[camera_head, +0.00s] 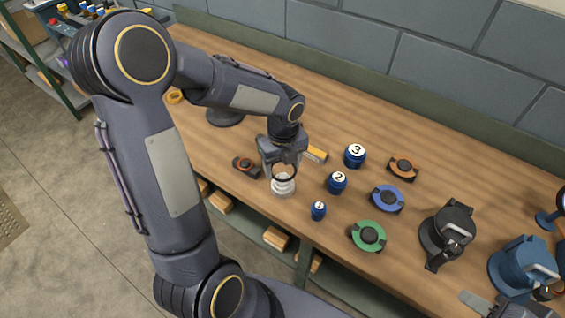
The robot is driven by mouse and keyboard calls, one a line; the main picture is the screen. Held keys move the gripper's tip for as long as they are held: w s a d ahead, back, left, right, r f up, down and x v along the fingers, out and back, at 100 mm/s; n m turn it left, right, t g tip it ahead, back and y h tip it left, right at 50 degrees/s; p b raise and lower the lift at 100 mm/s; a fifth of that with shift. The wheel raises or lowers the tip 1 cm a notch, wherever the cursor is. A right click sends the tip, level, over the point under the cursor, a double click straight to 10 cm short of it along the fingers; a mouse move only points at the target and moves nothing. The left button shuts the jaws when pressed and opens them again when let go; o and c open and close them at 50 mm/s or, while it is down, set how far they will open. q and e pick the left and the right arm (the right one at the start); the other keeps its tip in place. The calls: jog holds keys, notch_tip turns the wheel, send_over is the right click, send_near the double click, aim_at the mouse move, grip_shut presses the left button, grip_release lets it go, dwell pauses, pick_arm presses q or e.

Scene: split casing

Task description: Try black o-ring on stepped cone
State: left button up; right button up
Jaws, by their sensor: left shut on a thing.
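My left gripper (281,168) points down over the white stepped cone (283,188), which stands upright near the table's front edge. The gripper is shut on a thin dark ring, the black o-ring (293,177), at the top of the cone. The fingers hide part of the ring, and I cannot tell whether it rests on a step or hangs just around the tip. My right gripper (470,299) shows only in part at the bottom right edge, and its jaw opening is unclear.
Blue numbered pots 1 (318,211), 2 (337,182) and 3 (355,155) stand right of the cone. Green (368,236), blue (387,198) and orange (403,166) ringed parts lie beyond. A dark part with a red centre (246,166) lies left. Black (447,234) and blue (522,263) casings stand right.

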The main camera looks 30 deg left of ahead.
aim_at(283, 176)
pick_arm(q)
jog(key=shift+f, duration=0.15)
jog(key=shift+f+b, duration=0.7)
jog(key=shift+f, duration=0.15)
dwell(0.9)
jog(key=shift+f+b, duration=1.45)
jog(key=shift+f, duration=0.75)
jog(key=o, duration=1.6)
notch_tip(283, 176, up, 9)
jog(key=p, duration=0.8)
jog(key=shift+r, duration=0.1)
